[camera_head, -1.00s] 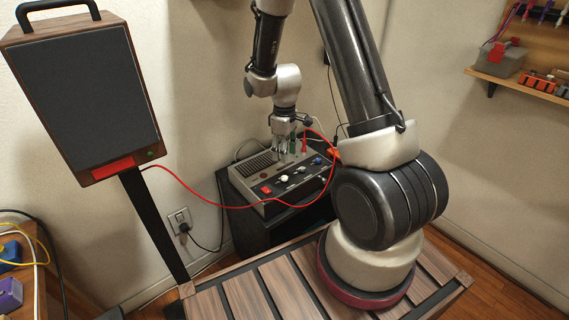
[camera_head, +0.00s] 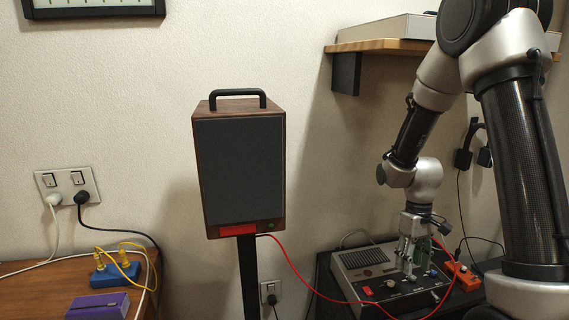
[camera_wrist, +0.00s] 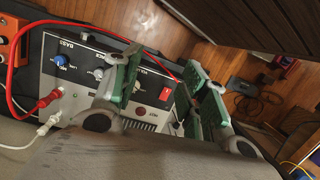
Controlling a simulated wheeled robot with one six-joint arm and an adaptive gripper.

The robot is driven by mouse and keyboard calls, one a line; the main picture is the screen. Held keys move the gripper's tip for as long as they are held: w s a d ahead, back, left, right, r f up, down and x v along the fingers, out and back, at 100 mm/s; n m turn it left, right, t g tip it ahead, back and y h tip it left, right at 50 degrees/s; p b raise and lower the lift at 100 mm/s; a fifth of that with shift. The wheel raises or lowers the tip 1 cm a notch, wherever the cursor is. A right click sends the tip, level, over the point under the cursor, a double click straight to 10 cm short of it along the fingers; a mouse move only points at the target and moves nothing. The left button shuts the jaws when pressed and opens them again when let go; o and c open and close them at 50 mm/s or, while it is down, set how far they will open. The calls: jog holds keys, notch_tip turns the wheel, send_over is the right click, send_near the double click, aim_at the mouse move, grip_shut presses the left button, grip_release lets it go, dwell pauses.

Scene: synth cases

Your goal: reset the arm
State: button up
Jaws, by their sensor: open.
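My arm comes in from the right in the head view and bends down to my gripper (camera_head: 413,258). My gripper hangs over a grey and black amplifier unit (camera_head: 360,262) with knobs and a red switch. In the wrist view my gripper (camera_wrist: 163,70) is open, its green-padded fingers apart with nothing seen between them. The amplifier's panel (camera_wrist: 140,105) lies behind the fingers there. Whether the fingertips touch the unit cannot be told.
A wooden speaker (camera_head: 240,165) stands on a black post left of my arm. A red cable (camera_head: 305,283) runs from it towards the amplifier. A shelf (camera_head: 390,46) juts out above. An orange box (camera_head: 463,275) sits right of the unit. A wooden table (camera_head: 45,285) stands at the left.

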jog(key=s+r+m+t, duration=0.1)
jog(key=s+r+t, duration=0.1)
jog(key=s+r, duration=0.3)
jog(key=s+r+m+t, duration=0.1)
jog(key=s+r, duration=0.5)
jog(key=r, duration=0.6)
jog(key=s+r+m+t, duration=0.1)
jog(key=s+r+t, duration=0.2)
jog(key=s+r, duration=0.3)
notch_tip(320, 180, up, 3)
jog(key=shift+d+f+m+t, duration=0.15)
jog(key=shift+d+m+t, duration=0.15)
jog(key=shift+t, duration=0.1)
jog(key=shift+c, duration=0.4)
